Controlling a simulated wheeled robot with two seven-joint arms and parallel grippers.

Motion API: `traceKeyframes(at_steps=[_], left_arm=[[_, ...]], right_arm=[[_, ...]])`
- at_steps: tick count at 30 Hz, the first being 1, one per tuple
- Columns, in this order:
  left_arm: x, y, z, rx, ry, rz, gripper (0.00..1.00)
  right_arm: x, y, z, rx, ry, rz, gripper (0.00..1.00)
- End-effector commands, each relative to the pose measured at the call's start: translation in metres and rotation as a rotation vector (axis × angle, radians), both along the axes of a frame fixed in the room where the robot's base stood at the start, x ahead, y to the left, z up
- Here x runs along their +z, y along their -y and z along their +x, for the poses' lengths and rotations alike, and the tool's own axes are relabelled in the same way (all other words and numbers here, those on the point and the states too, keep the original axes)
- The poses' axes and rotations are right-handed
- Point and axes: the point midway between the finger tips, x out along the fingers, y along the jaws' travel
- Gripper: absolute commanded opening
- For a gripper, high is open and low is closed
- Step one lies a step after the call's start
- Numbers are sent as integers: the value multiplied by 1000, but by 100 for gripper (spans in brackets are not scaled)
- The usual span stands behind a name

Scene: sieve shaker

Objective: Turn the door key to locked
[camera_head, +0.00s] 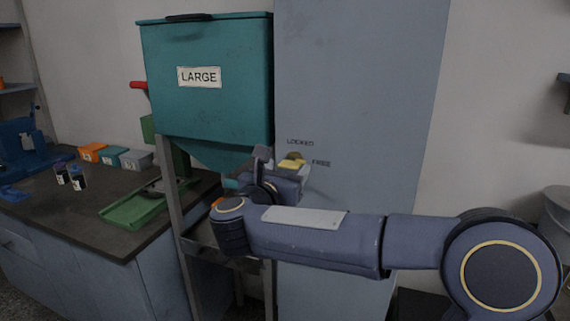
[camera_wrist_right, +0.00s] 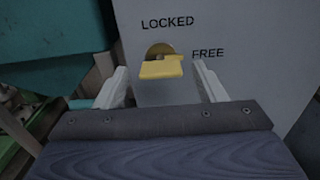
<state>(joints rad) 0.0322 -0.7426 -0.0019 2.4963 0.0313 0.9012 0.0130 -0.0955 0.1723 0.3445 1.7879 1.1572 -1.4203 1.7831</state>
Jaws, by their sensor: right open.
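The yellow door key (camera_head: 291,163) sits on the grey cabinet door (camera_head: 358,75), below the word LOCKED and left of the word FREE. In the right wrist view the key (camera_wrist_right: 161,69) has a flat yellow bow lying nearly level, in front of a round brass-coloured plate. My right gripper (camera_head: 283,160) reaches in from the right and is at the key. In the right wrist view its two pale fingers (camera_wrist_right: 158,80) are open, one on each side of the key, with gaps between them and it. My left gripper is not in view.
A teal hopper marked LARGE (camera_head: 207,95) on a metal frame stands close to the left of the key. A dark bench (camera_head: 95,205) with a green tray (camera_head: 135,209) and small coloured boxes is further left.

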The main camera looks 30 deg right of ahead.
Motion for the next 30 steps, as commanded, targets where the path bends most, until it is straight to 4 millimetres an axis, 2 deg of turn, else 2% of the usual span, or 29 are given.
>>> traceKeyframes(at_steps=[6,16,26,30], left_arm=[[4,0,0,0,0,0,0],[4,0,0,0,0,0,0],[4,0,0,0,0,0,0],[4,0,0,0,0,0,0]], right_arm=[[0,18,15,-1,-1,-1,64],[0,21,18,1,-2,-1,62],[0,21,18,1,-2,-1,19],[0,21,18,1,-4,-5,19]])
